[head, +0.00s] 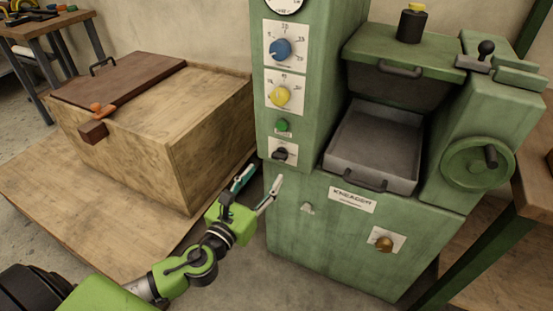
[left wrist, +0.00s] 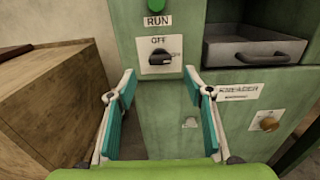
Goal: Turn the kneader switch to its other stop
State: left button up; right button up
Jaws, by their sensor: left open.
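The black rotary switch (head: 280,154) sits on a white plate low on the left column of the green kneader (head: 330,240). In the left wrist view the switch (left wrist: 160,58) is straight ahead, with "OFF" above it and a smaller, blurred mark at its right. I cannot tell for sure which mark its handle points to. My left gripper (head: 262,180) is open and empty, in front of and a little below the switch. In the left wrist view its teal-padded fingers (left wrist: 160,80) stand apart below the switch, not touching it. My right gripper is not in view.
A green "RUN" button (head: 283,126) is above the switch, with yellow (head: 280,96) and blue (head: 282,50) knobs higher up. A grey tray (head: 372,150) and a brass knob (head: 384,244) are to the right. A wooden box (head: 205,125) stands close on the left.

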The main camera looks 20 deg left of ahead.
aim_at(277, 158)
pick_arm(q)
jog(key=w, duration=0.8)
jog(key=shift+w+d, duration=0.15)
jog(key=c, duration=1.1)
